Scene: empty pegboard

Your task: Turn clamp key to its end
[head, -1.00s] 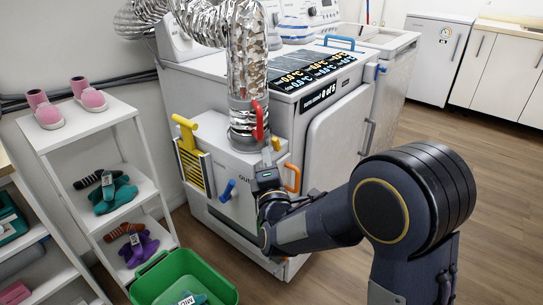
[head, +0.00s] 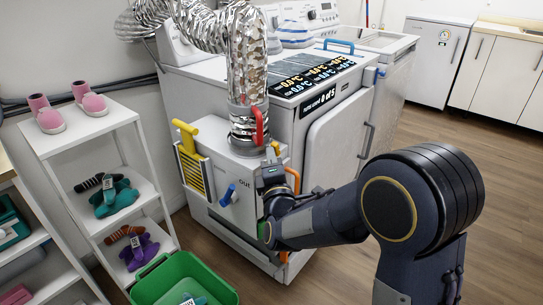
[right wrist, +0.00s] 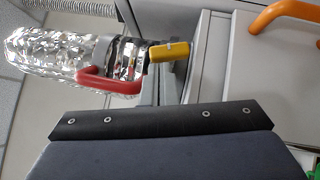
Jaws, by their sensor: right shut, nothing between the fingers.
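A red handle (head: 258,125) stands on the collar at the lower end of the silver duct (head: 249,60); it also shows in the right wrist view (right wrist: 108,84). A blue key (head: 228,195) sticks out of the front of the white box (head: 213,170) under the duct. I cannot tell for certain which is the clamp key. My right gripper (head: 276,149) is shut and empty, its yellow tip right of the collar and apart from the blue key. The tip also shows in the right wrist view (right wrist: 168,52), near the red handle; I cannot tell contact. My left gripper is not in view.
A yellow handle (head: 187,133) and an orange handle (head: 292,178) flank the box. The white machine (head: 335,140) stands behind. A green bin (head: 180,270) and a white shelf (head: 90,145) with shoes and gloves are at left. Floor is free at right.

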